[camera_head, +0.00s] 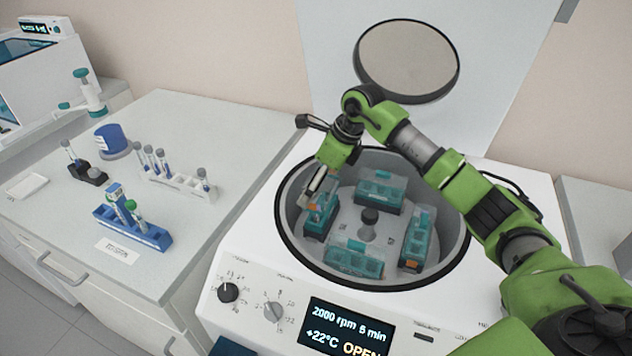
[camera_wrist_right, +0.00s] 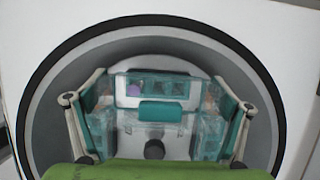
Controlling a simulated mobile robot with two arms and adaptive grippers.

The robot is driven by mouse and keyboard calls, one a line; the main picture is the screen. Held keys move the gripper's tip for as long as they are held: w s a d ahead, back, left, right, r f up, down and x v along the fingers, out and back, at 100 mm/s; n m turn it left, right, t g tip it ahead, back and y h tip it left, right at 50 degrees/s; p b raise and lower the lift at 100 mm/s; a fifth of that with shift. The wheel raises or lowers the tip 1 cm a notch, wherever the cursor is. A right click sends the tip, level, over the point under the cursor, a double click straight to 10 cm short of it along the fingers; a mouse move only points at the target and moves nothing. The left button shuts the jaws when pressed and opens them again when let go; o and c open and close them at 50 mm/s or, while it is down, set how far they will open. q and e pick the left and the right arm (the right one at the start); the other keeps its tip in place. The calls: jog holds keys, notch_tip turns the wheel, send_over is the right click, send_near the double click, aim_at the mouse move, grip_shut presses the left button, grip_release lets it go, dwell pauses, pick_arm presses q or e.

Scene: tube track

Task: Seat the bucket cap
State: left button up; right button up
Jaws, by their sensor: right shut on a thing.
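The bucket cap (camera_wrist_right: 122,90) is a clear lid with a teal grip block, seen in the right wrist view. My right gripper (camera_head: 318,186) reaches into the centrifuge bowl over the left bucket (camera_head: 316,226). In the right wrist view its two fingers (camera_wrist_right: 160,78) stand on either side of the cap and hold it. The cap is over the bucket, whose wells and a purple spot show through the lid. I cannot tell whether the cap is fully down on the bucket. The gripper partly hides the cap in the head view. My left gripper is not in view.
Three other teal buckets sit around the rotor hub (camera_head: 369,217): back (camera_head: 380,190), right (camera_head: 416,240) and front (camera_head: 354,259). The centrifuge lid (camera_head: 408,60) stands open. Left, the bench holds a blue tube rack (camera_head: 150,236) and a white rack (camera_head: 180,183).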

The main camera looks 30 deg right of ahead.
jog(key=shift+f, duration=0.25)
jog(key=shift+f+b, duration=0.35)
jog(key=shift+b, duration=0.05)
jog(key=shift+f, duration=0.1)
dwell(0.4)
jog(key=shift+f+b, duration=1)
jog(key=shift+f, duration=0.35)
jog(key=shift+f, duration=0.1)
jog(key=shift+f+b, duration=0.65)
jog(key=shift+f, duration=0.2)
jog(key=shift+f, duration=0.15)
jog(key=shift+f+b, duration=0.3)
jog(key=shift+b, duration=0.05)
